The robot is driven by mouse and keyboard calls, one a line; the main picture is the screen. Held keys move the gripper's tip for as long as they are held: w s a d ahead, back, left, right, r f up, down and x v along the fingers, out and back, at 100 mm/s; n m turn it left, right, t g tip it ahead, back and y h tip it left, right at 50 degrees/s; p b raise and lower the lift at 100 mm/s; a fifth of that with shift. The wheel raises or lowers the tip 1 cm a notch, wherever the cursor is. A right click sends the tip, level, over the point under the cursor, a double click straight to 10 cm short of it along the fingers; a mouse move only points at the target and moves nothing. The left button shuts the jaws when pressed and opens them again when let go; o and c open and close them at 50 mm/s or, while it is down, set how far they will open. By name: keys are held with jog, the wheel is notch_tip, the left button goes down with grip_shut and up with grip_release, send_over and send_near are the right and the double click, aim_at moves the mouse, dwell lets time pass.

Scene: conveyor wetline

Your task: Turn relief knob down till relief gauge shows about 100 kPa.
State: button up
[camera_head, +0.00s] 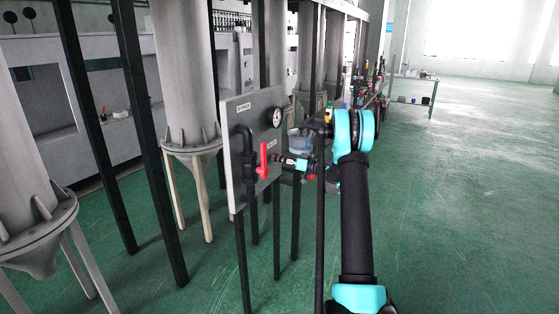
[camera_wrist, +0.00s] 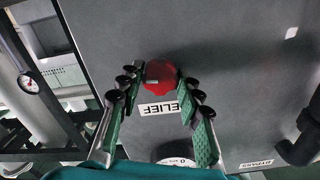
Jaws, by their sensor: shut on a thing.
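The red relief knob (camera_wrist: 161,74) sits on the grey panel in the wrist view, above a white label (camera_wrist: 159,108) reading RELIEF, partly covered. My gripper (camera_wrist: 160,78) has a finger on each side of the knob and is shut on it. The relief gauge (camera_wrist: 176,160) shows only as a cut-off white dial at the lower edge, and its needle cannot be read. In the head view a round gauge (camera_head: 277,117) is on the panel, too small to read. There my gripper (camera_head: 279,160) reaches the panel face and hides the knob.
The panel (camera_head: 236,110) stands on dark posts. A red lever handle (camera_head: 264,160) on a black pipe is close left of my gripper. Open green floor (camera_head: 460,200) lies to the right.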

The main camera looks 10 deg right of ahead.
jog(key=n, duration=3.4)
jog(key=shift+f, duration=0.1)
dwell(0.8)
jog(key=o, duration=1.2)
jog(key=shift+c, duration=0.2)
